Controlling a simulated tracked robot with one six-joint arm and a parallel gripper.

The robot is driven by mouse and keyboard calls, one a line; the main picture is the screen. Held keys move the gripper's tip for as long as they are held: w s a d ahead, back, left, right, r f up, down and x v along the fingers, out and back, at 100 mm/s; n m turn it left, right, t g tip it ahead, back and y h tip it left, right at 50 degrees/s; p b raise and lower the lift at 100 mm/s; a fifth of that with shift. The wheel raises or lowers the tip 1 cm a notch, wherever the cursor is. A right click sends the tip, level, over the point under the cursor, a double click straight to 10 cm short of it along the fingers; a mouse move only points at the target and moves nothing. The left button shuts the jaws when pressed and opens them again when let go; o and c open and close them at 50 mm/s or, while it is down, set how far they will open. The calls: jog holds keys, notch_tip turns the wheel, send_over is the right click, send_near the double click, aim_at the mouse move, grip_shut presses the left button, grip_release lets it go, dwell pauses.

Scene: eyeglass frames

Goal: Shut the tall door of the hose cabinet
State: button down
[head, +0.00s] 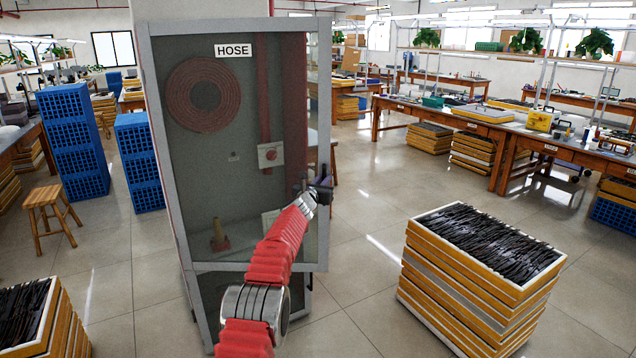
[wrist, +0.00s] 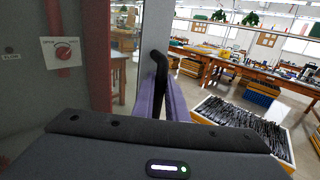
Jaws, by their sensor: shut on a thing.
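The hose cabinet (head: 232,157) stands left of centre in the head view. Its tall glazed door has a grey frame (head: 324,100) and a HOSE label. The room shows through the glass beside the cabinet's red inner side, so the door looks ajar, its free edge on the right. A black bar handle (wrist: 157,58) is on that edge. My gripper (head: 322,190) is at the handle, its purple fingers (wrist: 163,95) shut on it in the wrist view. My arm hides part of the lower door area.
A stack of yellow trays (head: 470,310) with dark frames stands right of the cabinet. Another stack (head: 68,335) is at the lower left. Blue crates (head: 75,140) and a wooden stool (head: 50,210) stand at left. Tiled floor (head: 375,235) is clear between cabinet and right stack.

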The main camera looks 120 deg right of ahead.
jog(key=shift+s+a, duration=0.2)
jog(key=shift+s, duration=0.25)
jog(key=c, duration=2.1)
grip_release()
jog(key=o, duration=0.3)
jog(key=shift+w+d, duration=0.15)
jog(key=shift+o, duration=0.2)
jog(key=shift+w, duration=0.1)
jog(key=shift+w+d, duration=0.1)
jog(key=shift+w, duration=0.1)
jog(key=v, duration=1.3)
jog(key=shift+a, duration=0.3)
